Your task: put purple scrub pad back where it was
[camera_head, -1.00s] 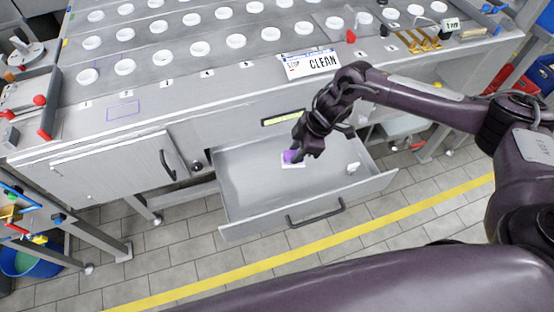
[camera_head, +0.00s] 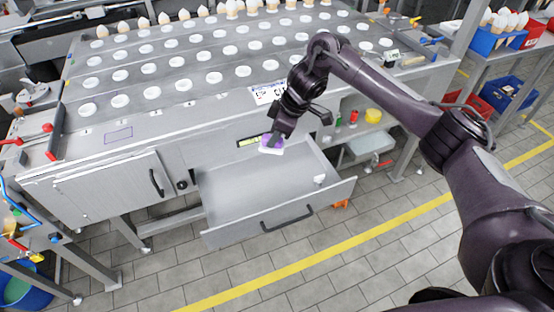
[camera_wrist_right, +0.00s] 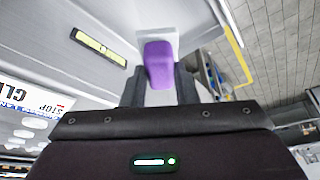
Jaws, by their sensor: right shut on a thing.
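The purple scrub pad (camera_head: 271,144) has a white underside and hangs in my right gripper (camera_head: 274,138), above the back part of the open drawer (camera_head: 235,188). In the right wrist view the purple pad (camera_wrist_right: 158,64) sits between the two dark fingers of the gripper (camera_wrist_right: 158,82), which are shut on it. A purple outlined rectangle (camera_head: 118,134) is marked on the worktop at the left front, and it is empty. My left gripper is not in view.
The worktop (camera_head: 200,112) carries rows of white round cups. A small white object (camera_head: 319,179) lies in the drawer at right. A red-handled lever (camera_head: 55,143) stands at the worktop's left edge.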

